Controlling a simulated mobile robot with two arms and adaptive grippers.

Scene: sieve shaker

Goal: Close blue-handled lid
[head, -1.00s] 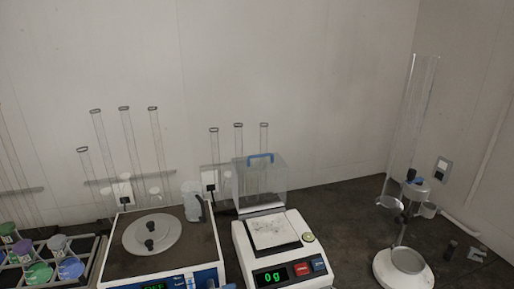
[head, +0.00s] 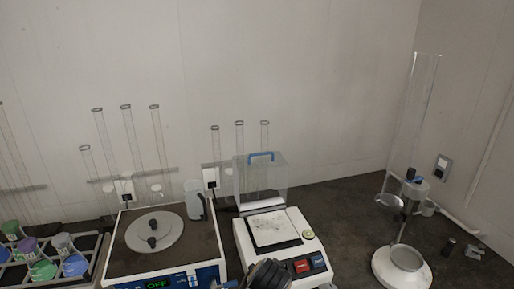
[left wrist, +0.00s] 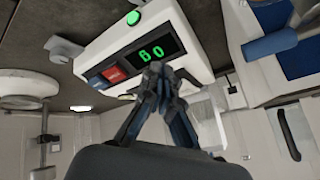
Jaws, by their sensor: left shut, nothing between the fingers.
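The clear box-shaped lid (head: 272,182) with its blue handle (head: 261,156) stands tipped up open at the back of the white balance (head: 250,250) in the head view. The weighing pan (head: 272,229) in front of it is uncovered. My left gripper (head: 268,272) shows dark at the bottom edge, in front of the balance and well apart from the lid. In the left wrist view, its fingertips (left wrist: 157,72) are together and empty, overlapping the balance's lit display (left wrist: 157,50). The blue handle is not clear there. My right gripper is not in view.
Several glass tubes stand along the wall. A white-based stand (head: 385,272) is at the right. Bare dark counter (head: 335,215) lies between the balance and the stand.

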